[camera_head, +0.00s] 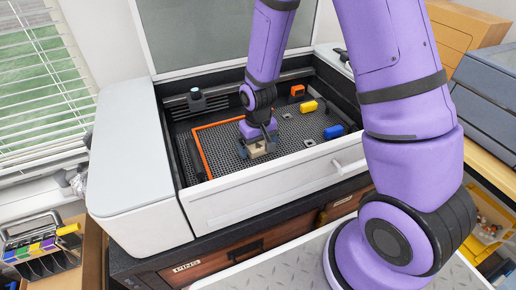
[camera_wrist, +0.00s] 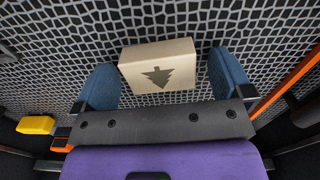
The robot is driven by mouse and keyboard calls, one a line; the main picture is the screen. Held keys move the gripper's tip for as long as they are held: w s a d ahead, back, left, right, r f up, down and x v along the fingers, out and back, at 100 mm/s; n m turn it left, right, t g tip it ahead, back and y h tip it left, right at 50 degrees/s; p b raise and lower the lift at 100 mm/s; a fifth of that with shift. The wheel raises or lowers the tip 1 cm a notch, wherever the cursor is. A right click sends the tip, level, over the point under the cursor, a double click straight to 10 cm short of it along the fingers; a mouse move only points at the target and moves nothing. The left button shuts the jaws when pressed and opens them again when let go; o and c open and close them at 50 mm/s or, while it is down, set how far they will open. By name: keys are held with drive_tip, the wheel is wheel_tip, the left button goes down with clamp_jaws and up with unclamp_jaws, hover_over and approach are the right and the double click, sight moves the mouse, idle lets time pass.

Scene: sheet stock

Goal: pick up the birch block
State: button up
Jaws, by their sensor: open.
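The birch block (camera_wrist: 158,66) is a pale wooden box with a dark tree mark on its face. It lies on the honeycomb bed (camera_wrist: 50,50) of an open machine. In the wrist view it sits between the two blue fingers of my gripper (camera_wrist: 160,82), with a gap showing on each side. In the head view my gripper (camera_head: 259,142) is low over the bed at the block (camera_head: 257,151), partly covering it. My gripper is open.
An orange block (camera_head: 297,90), a yellow block (camera_head: 308,107) and a blue block (camera_head: 334,131) lie to the right on the bed. An orange rail (camera_head: 201,153) lies to the left. The machine's white front wall (camera_head: 270,193) and raised lid (camera_head: 220,35) bound the space.

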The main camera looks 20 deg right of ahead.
drive_tip(key=c, duration=1)
